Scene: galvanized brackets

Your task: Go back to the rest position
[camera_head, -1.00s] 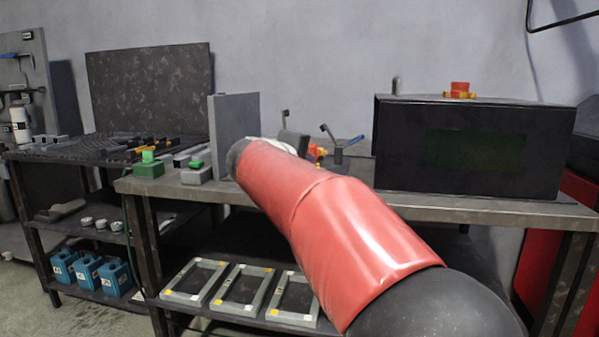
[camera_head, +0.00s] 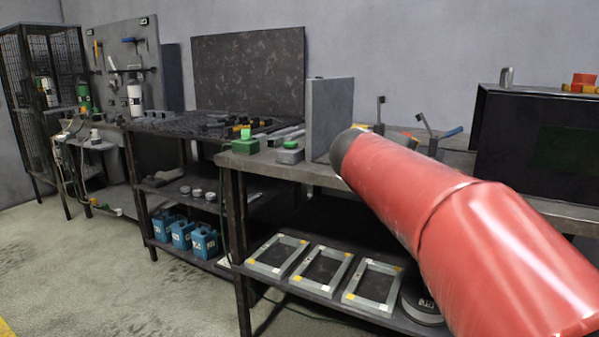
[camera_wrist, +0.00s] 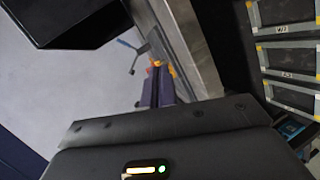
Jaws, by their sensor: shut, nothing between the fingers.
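My gripper (camera_wrist: 161,74) shows in the wrist view beyond its dark body, with its narrow fingers together and nothing between them. The bench edge runs close past it, and orange shows around the fingertips. In the head view my red arm reaches in from the lower right over the front bench (camera_head: 325,176). Its far end hides the gripper there.
A black box (camera_head: 530,145) stands on the bench at right, with toggle clamps (camera_head: 432,137) left of it. An upright grey panel (camera_head: 331,117) and green-topped blocks (camera_head: 245,145) stand further left. Frames (camera_head: 320,270) lie on the lower shelf. The floor (camera_head: 90,270) at left is clear.

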